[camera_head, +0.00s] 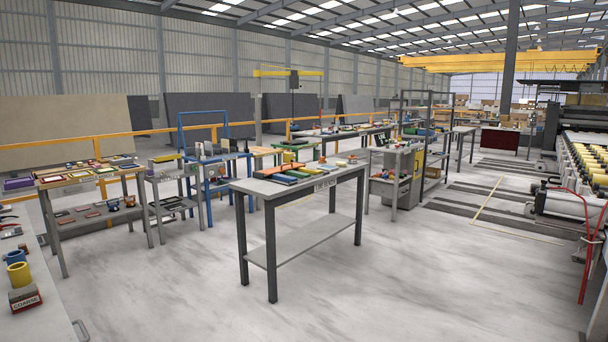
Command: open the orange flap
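An orange-yellow item (270,171) lies on top of the grey workbench (293,192) in the middle of the view, at the left of a row of coloured flat pieces. It is too small to tell whether it is a flap, or whether it is open or shut. A blue piece (283,179) and a green piece (297,174) lie beside it. Neither of my grippers is in view.
A bench with a yellow roll (19,274) and a box marked coarse (25,298) is at the near left. More benches and an orange rail (112,139) stand behind. A roller machine (585,165) is at right. The floor (400,270) at front right is clear.

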